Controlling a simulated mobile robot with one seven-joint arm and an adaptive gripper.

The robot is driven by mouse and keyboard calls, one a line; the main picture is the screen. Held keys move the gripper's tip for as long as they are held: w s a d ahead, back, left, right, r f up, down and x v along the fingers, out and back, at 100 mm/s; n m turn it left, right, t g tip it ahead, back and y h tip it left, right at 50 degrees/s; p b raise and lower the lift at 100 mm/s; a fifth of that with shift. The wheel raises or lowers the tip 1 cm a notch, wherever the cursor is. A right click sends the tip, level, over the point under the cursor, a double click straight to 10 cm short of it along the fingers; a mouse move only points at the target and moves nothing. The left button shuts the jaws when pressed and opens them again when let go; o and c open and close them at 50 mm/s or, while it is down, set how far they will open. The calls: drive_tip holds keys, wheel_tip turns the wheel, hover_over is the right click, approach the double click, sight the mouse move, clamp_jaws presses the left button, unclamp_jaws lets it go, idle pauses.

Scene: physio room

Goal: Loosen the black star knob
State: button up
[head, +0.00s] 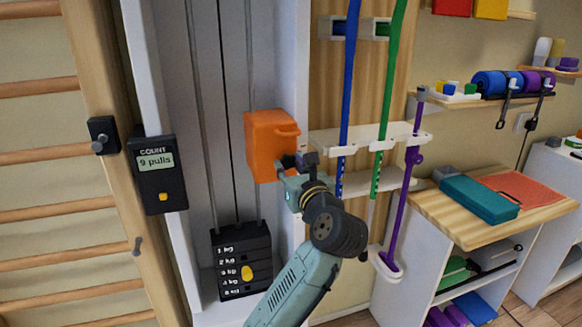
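A black block (103,135) with a small dark knob (98,145) sits on the wooden wall-bar upright at the left. It may be the black star knob, but it is too small to tell its shape. A grey peg (137,246) sticks out lower on the same upright. My gripper (299,160) is far to the right of both, at the right edge of an orange box (265,147) with a handle. Its fingers are small and partly merge with the box behind, so I cannot tell whether they touch it or are open.
A black counter (153,172) reading "9 pulls" and a weight stack (241,262) with a yellow pin stand between the knob and my arm. Blue, green and purple bands or sticks hang at right. A wooden-topped cabinet (450,225) holds a teal case (479,199).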

drive_tip(key=c, duration=0.6)
drive_tip(key=shift+c, duration=0.2)
drive_tip(key=shift+n, duration=0.3)
